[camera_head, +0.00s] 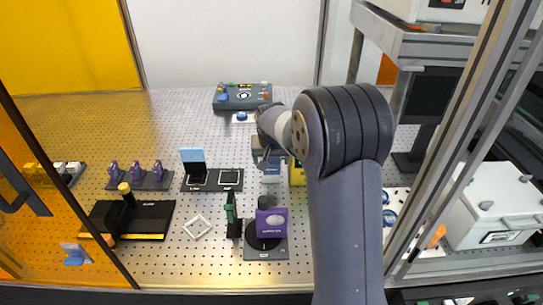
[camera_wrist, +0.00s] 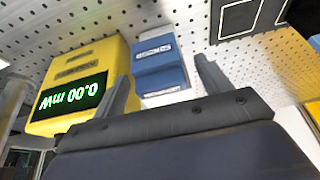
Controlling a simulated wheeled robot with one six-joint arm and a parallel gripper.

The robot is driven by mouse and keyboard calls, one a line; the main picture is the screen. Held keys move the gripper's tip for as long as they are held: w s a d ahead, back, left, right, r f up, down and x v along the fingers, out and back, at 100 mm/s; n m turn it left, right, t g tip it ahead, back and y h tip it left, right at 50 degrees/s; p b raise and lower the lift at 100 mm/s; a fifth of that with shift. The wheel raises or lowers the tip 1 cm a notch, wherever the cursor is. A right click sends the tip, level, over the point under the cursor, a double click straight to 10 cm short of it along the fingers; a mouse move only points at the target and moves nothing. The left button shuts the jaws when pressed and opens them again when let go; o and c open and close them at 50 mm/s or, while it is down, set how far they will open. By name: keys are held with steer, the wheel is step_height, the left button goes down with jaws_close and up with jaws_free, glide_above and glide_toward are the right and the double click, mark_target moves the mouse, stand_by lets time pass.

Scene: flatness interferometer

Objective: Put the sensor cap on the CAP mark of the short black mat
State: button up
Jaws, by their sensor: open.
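A short black mat (camera_head: 211,189) with two white-outlined squares lies left of my gripper in the head view; its lettering is too small to read. Part of it shows at the top right of the wrist view (camera_wrist: 228,31). My gripper (camera_wrist: 165,76) is open, its fingers pointing toward a blue block (camera_wrist: 158,64) with pale labels that appears between the fingertips. In the head view, my gripper (camera_head: 268,163) is over the pegboard near the blue block (camera_head: 271,178). I cannot tell whether the fingers touch it, and I cannot identify the sensor cap for certain.
A yellow meter (camera_wrist: 112,60) reading 0.00 mW stands close beside the blue block. A pale blue panel (camera_head: 193,156) stands upright at the mat's left part. A purple device (camera_head: 271,222) and a green upright part (camera_head: 231,212) stand nearer. Bare pegboard surrounds the white frame (camera_head: 187,228).

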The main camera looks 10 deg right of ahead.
steer(key=c, duration=1)
steer(key=shift+r+p, duration=2)
steer(key=shift+r, duration=1.15)
steer(key=shift+c, duration=0.2)
